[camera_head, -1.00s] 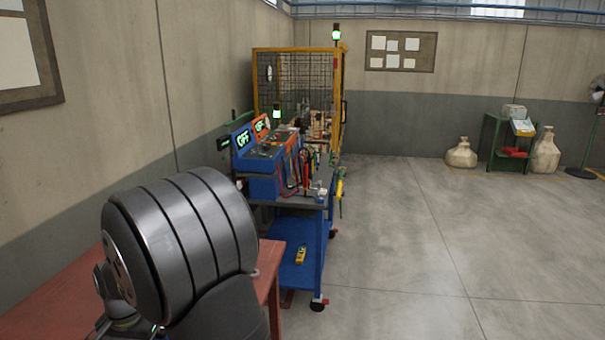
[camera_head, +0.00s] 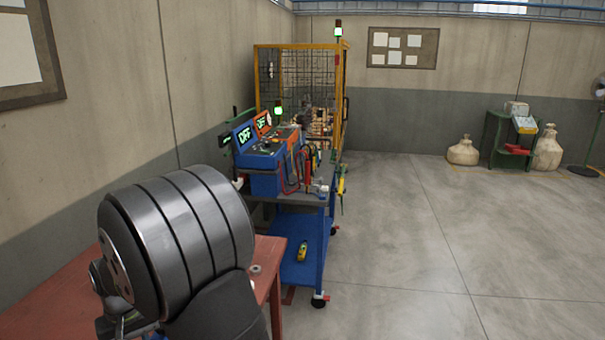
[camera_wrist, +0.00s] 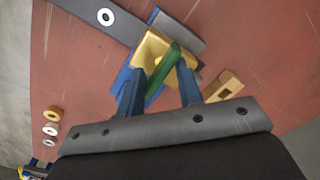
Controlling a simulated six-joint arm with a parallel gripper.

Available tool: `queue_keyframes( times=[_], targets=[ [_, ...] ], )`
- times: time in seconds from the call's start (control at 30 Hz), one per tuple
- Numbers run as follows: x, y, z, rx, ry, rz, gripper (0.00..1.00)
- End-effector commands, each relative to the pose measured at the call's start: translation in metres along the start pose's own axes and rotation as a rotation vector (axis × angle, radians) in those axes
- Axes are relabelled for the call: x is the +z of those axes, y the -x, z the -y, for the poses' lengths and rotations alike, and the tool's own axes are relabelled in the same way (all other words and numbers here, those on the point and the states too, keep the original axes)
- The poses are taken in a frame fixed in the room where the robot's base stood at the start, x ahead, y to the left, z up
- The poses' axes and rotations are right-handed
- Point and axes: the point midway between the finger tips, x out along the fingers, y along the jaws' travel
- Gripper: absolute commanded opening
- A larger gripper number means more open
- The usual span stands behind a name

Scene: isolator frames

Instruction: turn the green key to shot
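The green key (camera_wrist: 164,73) is a slanted green bar on a yellow block (camera_wrist: 148,50) in the wrist view. My gripper (camera_wrist: 161,69) has two blue fingers apart, one on each side of the green key. It is open; gaps show beside the bar, and I cannot tell whether either finger touches it. A "shot" mark is not legible. In the head view my arm hides the key and gripper.
The red table (camera_wrist: 85,95) carries a dark bar (camera_wrist: 88,14), several small rings (camera_wrist: 52,129) and a tan notched block (camera_wrist: 222,86).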

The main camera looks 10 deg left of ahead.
Motion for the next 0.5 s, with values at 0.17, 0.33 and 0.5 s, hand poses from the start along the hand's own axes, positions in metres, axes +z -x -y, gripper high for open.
queue_keyframes(
  times=[0.17,0.33,0.5],
  targets=[
    [0.0001,-0.0001,0.0001,0.0,0.002,0.0,0.31],
    [0.0001,-0.0001,0.0,0.0,0.001,0.0,0.56],
    [0.0,0.0,0.0,0.0,0.001,0.0,0.85]
  ],
)
